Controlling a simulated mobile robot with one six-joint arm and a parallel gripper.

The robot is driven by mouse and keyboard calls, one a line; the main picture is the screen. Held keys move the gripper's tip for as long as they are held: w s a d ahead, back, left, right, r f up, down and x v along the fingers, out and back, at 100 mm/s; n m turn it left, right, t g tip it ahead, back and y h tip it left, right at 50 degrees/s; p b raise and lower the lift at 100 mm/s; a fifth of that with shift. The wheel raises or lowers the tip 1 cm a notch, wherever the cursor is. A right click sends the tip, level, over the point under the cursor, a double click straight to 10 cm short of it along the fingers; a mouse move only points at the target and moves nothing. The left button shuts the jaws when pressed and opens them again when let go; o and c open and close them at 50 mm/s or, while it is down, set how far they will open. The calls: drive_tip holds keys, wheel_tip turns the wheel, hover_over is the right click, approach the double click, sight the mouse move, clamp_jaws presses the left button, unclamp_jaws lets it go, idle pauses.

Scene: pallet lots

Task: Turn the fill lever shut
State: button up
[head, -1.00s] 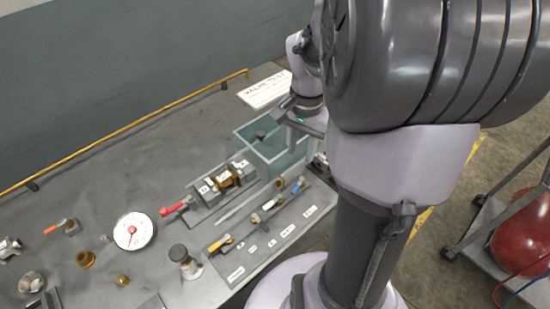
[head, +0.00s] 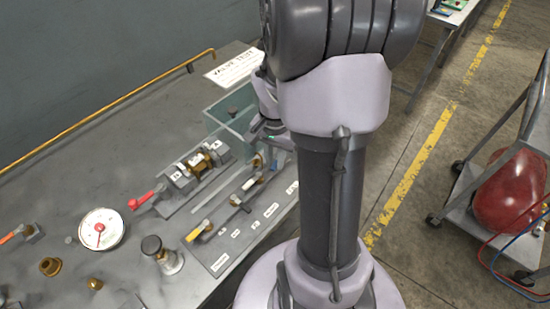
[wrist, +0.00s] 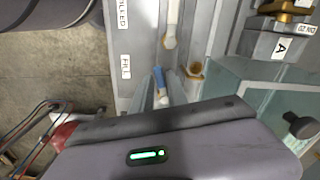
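The fill lever (wrist: 157,78) has a blue handle and shows in the wrist view beside the FILL label (wrist: 126,66). In the head view my gripper (head: 272,150) is at the right end of the valve panel (head: 222,238).
A white-handled lever (head: 250,183) and a yellow-handled lever (head: 194,232) sit along the same panel. A clear tank (head: 226,112) and a brass valve fixture (head: 203,160) stand close behind. A gauge (head: 101,230) and a black-capped fitting (head: 160,254) are at left.

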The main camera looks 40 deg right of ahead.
clamp_jaws()
drive_tip(key=m, duration=0.1)
drive_tip(key=w+m, duration=0.1)
drive_tip(key=m, duration=0.1)
drive_tip(key=shift+a+m+b, duration=0.1)
drive_tip(key=shift+m+b, duration=0.2)
drive_tip(key=shift+b, duration=0.1)
drive_tip(key=shift+o, duration=2.3)
unclamp_jaws()
